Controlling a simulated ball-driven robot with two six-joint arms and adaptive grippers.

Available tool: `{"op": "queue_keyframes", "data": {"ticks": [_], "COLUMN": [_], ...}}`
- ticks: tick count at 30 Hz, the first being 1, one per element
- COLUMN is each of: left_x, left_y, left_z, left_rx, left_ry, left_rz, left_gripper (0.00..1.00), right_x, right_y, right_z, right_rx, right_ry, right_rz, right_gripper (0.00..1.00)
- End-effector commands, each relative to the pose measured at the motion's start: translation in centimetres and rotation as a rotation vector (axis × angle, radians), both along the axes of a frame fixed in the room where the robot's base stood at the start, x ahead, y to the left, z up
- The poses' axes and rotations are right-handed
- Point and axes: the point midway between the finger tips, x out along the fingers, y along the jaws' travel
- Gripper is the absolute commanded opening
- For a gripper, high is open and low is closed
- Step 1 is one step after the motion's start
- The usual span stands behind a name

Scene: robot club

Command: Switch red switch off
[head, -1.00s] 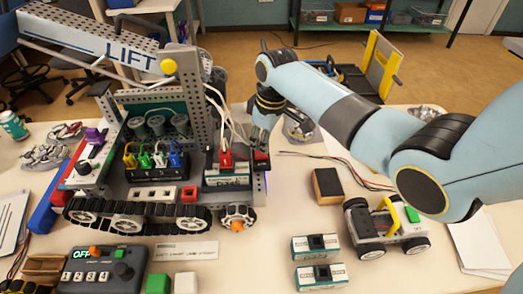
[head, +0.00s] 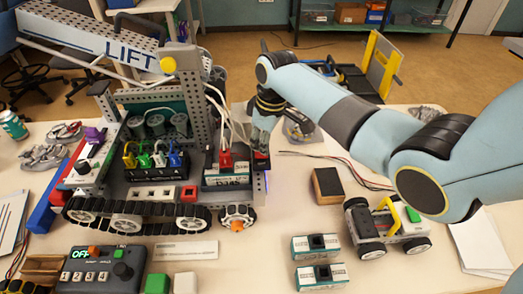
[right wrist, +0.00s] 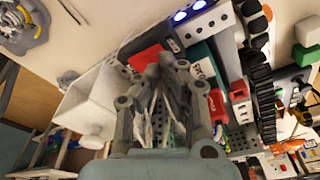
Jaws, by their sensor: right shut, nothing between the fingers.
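The tracked robot marked LIFT (head: 150,60) stands on the table. A red switch (head: 261,156) in a dark housing sits at its right end, beside a battery pack with a red plug (head: 226,160). My right gripper (head: 261,146) points down at the switch from above, its fingers shut and empty. In the right wrist view, the shut fingertips (right wrist: 167,64) are right beside a red piece (right wrist: 144,57), which looks like the switch; I cannot tell whether they touch it. The fingers partly hide the switch, and its rocker position is unclear. My left gripper is not in view.
A small wheeled cart (head: 385,228), a dark block (head: 327,186) and two battery packs, one of them nearer (head: 321,276), stand to the right. A control box (head: 98,270) reading OFF is at front left. Loose wires (head: 345,165) lie behind the block.

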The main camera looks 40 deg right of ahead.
Motion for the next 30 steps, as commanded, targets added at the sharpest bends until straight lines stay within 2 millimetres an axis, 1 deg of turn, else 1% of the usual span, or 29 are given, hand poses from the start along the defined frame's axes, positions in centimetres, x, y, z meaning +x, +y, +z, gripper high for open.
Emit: {"op": "queue_keyframes", "data": {"ticks": [30], "left_x": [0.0], "left_y": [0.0], "left_z": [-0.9], "left_rx": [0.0], "left_ry": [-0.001], "left_rz": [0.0], "left_gripper": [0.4], "right_x": [0.0], "right_y": [0.0], "right_z": [-1.6], "right_rx": [0.0], "right_ry": [-0.001], "right_rz": [0.0], "right_gripper": [0.0]}}
